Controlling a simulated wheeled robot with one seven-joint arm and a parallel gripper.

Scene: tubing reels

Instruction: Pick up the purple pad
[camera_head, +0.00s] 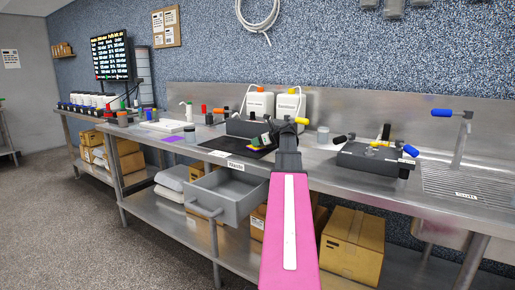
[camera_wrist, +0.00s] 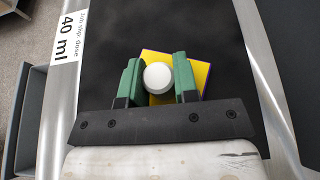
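In the wrist view my gripper (camera_wrist: 158,82) has its two green fingers closed against both sides of a white round piece (camera_wrist: 157,77). Right under it is a yellow square (camera_wrist: 150,56) with a purple edge; whether the white piece is fixed to it cannot be told. In the head view my gripper (camera_head: 265,139) is over the black mat, with a small yellow and purple patch at its fingers. A flat purple pad (camera_head: 172,139) lies on the steel bench to the left, apart from my gripper.
The black mat (camera_head: 229,142) lies on the bench above an open grey drawer (camera_head: 232,206). Two white jugs (camera_head: 259,104) stand behind. A dark grey block with coloured handles (camera_head: 365,160) is to the right, before a sink (camera_head: 470,182). A white tray (camera_head: 166,126) is further left.

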